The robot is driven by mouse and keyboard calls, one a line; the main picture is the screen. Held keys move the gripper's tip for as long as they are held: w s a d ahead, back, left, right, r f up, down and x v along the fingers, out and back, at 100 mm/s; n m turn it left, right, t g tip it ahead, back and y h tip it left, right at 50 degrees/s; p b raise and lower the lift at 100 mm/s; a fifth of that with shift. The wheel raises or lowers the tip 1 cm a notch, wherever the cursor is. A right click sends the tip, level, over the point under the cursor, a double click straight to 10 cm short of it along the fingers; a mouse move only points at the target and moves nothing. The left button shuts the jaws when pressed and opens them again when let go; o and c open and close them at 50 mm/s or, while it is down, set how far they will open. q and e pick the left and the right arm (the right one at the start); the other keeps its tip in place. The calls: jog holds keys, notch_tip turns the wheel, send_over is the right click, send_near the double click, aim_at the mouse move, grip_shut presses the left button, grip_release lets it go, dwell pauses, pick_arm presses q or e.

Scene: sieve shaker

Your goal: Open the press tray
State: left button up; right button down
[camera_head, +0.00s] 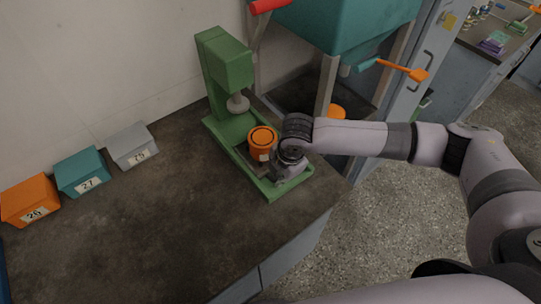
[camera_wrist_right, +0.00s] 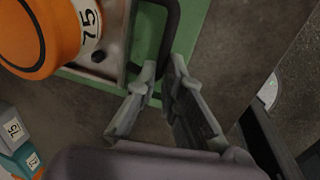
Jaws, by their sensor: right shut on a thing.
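The green press (camera_head: 226,65) stands on the dark bench, with its pale ram (camera_head: 238,103) above its base. The press tray (camera_wrist_right: 117,45) is a metal plate on the green base, with a black bar handle (camera_wrist_right: 172,30). An orange cup (camera_head: 262,138) with a label reading 75 stands on the tray, in front of the ram; it also shows in the wrist view (camera_wrist_right: 40,35). My right gripper (camera_head: 287,168) is at the front end of the press, shut on the handle. In the wrist view its fingers (camera_wrist_right: 162,78) are around the bar. My left gripper is out of view.
Orange (camera_head: 30,199), teal (camera_head: 82,172) and grey (camera_head: 132,146) numbered boxes stand along the wall at left. A teal hopper (camera_head: 345,25) on legs stands right of the press. The bench (camera_head: 150,230) is clear in front of the boxes.

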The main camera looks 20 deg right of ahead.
jog(key=shift+s+d+f, duration=0.1)
jog(key=shift+s, duration=0.25)
jog(key=c, duration=1.7)
grip_release()
jog(key=shift+w, duration=0.1)
jog(key=r, duration=0.4)
jog(key=s+r, duration=0.1)
jog(key=r, duration=0.3)
jog(key=s+r, duration=0.1)
jog(key=r, duration=0.3)
jog(key=shift+d, duration=0.4)
jog(key=shift+f, duration=0.1)
